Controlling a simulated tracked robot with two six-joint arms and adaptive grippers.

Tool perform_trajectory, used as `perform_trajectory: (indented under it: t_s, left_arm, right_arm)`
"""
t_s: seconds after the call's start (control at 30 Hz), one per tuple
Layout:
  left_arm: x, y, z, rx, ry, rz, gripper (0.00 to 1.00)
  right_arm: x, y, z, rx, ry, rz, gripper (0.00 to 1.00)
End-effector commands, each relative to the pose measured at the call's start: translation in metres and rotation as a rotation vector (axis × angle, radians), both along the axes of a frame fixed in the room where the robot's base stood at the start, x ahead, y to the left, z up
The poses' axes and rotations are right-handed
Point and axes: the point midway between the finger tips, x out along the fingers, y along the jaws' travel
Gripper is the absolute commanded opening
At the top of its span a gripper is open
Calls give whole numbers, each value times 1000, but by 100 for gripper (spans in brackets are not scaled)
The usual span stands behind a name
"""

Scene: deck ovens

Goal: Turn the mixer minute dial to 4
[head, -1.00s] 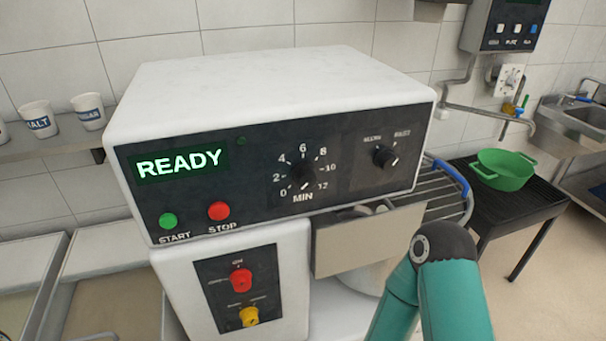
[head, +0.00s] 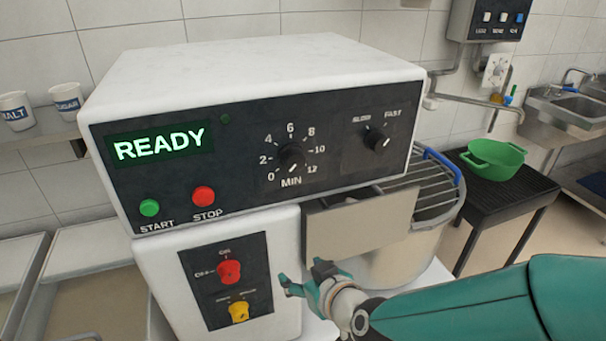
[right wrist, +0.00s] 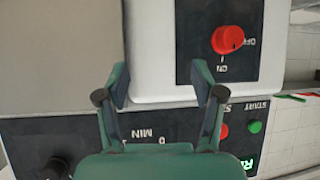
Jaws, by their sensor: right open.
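The mixer minute dial (head: 291,157) is a black knob on the dark control panel, ringed by numbers from 0 to 12 above the word MIN. I cannot read its pointer setting for certain. The display (head: 159,145) reads READY. My right gripper (head: 300,277) is open and empty, below the panel and well under the dial, near the mixer's lower body. My left gripper is not in view.
Green start (head: 149,208) and red stop (head: 204,196) buttons sit left of the dial, a speed knob (head: 377,139) right. Red (head: 229,271) and yellow (head: 239,311) knobs are lower down. A grey plate (head: 360,224) and wire-guarded bowl (head: 432,192) stand beside my gripper.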

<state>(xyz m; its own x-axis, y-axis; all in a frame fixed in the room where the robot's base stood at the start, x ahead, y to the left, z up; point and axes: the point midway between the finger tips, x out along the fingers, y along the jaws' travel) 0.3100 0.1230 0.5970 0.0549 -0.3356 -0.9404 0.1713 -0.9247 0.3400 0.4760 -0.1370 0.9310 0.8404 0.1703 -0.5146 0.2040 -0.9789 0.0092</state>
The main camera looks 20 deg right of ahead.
Motion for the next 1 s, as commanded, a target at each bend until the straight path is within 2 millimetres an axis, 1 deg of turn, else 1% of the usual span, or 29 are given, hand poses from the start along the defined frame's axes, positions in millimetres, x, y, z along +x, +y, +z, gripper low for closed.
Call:
perform_trajectory:
  t_s: [0.03,0.07,0.1,0.2,0.3,0.33,0.4,0.5,0.63,0.87,1.0]
  left_arm:
    - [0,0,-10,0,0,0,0]
    - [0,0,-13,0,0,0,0]
    - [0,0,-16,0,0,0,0]
    - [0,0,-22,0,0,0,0]
    - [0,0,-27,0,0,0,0]
    - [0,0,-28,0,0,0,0]
    - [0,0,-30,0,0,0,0]
    - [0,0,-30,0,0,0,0]
    - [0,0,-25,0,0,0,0]
    - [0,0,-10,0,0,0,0]
    - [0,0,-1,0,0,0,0]
  right_arm:
    - [-4,-2,33,-9,-104,1,68]
    - [-7,-4,51,-18,-157,1,68]
    - [-13,-7,74,-28,-223,-2,68]
    - [-31,-16,121,-43,-361,-13,68]
    - [-49,-25,154,-51,-458,-27,68]
    - [-54,-27,161,-52,-481,-31,68]
    - [-62,-32,173,-55,-519,-38,68]
    - [-68,-36,183,-57,-548,-45,68]
    - [-66,-37,187,-63,-556,-50,68]
    - [-46,-35,188,-66,-552,-50,68]
    - [-24,-32,187,-64,-549,-49,68]
